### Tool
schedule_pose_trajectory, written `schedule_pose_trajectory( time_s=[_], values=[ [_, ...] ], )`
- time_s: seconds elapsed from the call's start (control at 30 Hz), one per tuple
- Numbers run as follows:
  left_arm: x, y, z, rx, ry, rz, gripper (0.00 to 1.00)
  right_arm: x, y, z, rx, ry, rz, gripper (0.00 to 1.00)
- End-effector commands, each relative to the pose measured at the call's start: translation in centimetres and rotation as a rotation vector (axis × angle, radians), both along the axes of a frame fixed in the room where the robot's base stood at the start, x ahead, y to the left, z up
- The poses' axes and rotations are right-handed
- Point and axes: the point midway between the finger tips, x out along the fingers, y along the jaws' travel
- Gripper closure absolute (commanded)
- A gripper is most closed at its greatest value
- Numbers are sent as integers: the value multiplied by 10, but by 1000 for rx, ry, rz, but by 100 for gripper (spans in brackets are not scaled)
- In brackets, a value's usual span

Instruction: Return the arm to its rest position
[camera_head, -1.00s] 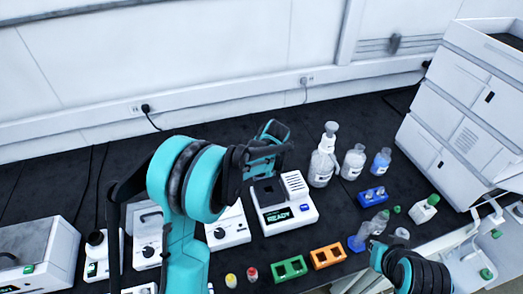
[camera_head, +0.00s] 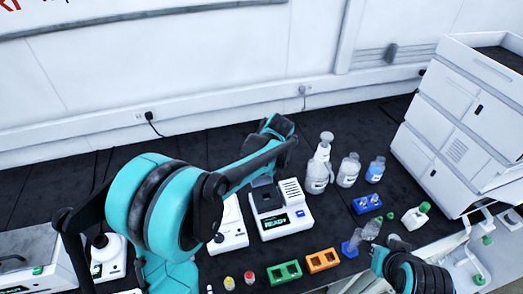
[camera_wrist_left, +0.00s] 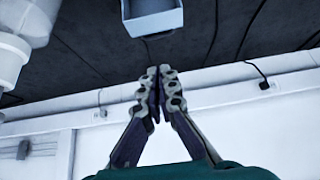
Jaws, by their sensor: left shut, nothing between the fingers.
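My left arm (camera_head: 150,210) comes in from the lower left in the head view. Its wrist end (camera_head: 277,128) is beyond the READY device (camera_head: 268,224), over the dark bench. The fingers are hard to make out there. In the left wrist view my left gripper (camera_wrist_left: 158,84) is shut and empty, with its two fingers meeting. A pale box-shaped part (camera_wrist_left: 152,22) lies ahead of the fingertips, apart from them.
Wash bottles (camera_head: 320,170) stand right of the left wrist. Green (camera_head: 284,272) and orange (camera_head: 322,261) holders are near the front edge. A blue rack (camera_head: 367,204) sits further right. A white instrument stack (camera_head: 455,140) fills the right. The dark bench behind is mostly clear.

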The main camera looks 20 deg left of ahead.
Motion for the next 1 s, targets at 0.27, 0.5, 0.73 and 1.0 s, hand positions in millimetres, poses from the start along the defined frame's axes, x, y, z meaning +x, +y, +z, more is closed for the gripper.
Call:
schedule_pose_trajectory(
  time_s=[0.27, 0.5, 0.73, 1.0],
  values=[
    [-8, -5, 18, 0, 0, -1, 100, 0, 0, 5, 0, 0, 0, 100],
    [-32, -4, 26, -4, 9, -46, 100, 0, 0, -1, 0, 0, 0, 100],
    [-118, -5, 39, -16, 28, -221, 100, 0, 0, -18, 0, 0, 0, 100],
    [-224, -15, 19, -14, 15, -439, 100, 0, 0, -37, 0, 0, 0, 100]
  ],
)
